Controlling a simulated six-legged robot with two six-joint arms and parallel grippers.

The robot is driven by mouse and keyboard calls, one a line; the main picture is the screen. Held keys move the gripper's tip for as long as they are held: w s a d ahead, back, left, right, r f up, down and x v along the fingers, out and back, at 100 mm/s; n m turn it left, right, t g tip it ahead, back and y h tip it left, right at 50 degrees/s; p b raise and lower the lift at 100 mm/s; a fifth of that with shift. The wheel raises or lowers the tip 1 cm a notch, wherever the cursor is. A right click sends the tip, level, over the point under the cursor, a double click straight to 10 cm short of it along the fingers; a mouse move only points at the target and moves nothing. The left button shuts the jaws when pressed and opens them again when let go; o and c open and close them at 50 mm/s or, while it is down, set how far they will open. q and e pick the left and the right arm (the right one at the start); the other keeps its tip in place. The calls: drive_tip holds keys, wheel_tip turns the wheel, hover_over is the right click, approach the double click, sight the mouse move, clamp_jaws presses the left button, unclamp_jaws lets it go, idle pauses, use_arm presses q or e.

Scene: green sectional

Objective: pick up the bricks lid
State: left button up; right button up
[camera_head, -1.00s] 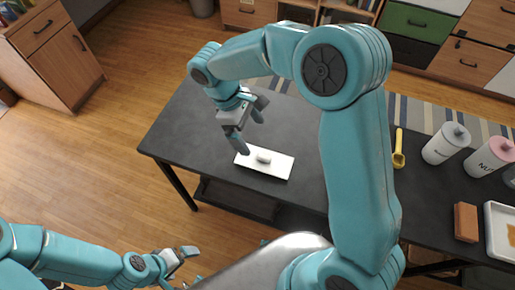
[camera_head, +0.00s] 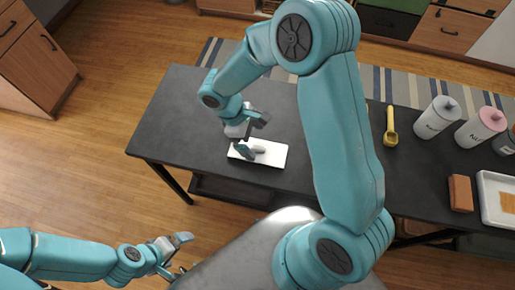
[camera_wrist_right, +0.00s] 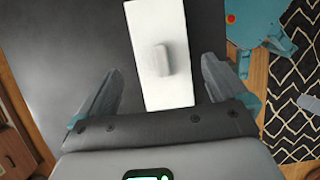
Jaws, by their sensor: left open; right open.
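The bricks lid (camera_head: 275,155) is a flat white rectangular plate with a raised light handle in its middle. It lies on the dark table. My right gripper (camera_head: 253,136) is open and empty, low over the left part of the lid. In the right wrist view the lid (camera_wrist_right: 153,22) extends ahead between the open fingers, and its handle (camera_wrist_right: 163,60) shows upright between them, with room on both sides. I cannot tell the exact height of the fingertips. My left gripper (camera_head: 180,256) is open and empty, off the table at the lower left.
The dark table (camera_head: 190,115) is clear left of the lid. To the right are a yellow scoop (camera_head: 391,128), a grey-lidded white canister (camera_head: 435,118), a pink-lidded canister (camera_head: 481,128), a brown brick (camera_head: 461,193) and a white tray (camera_head: 484,208).

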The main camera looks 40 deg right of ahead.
sight(258, 147)
drive_tip(key=x, duration=0.5)
drive_tip(key=shift+f+p, duration=0.15)
drive_tip(key=shift+p, duration=0.15)
drive_tip(key=shift+a, duration=0.15)
drive_tip(key=c, duration=0.9)
drive_tip(key=shift+o, duration=0.2)
drive_tip(key=shift+r, duration=0.2)
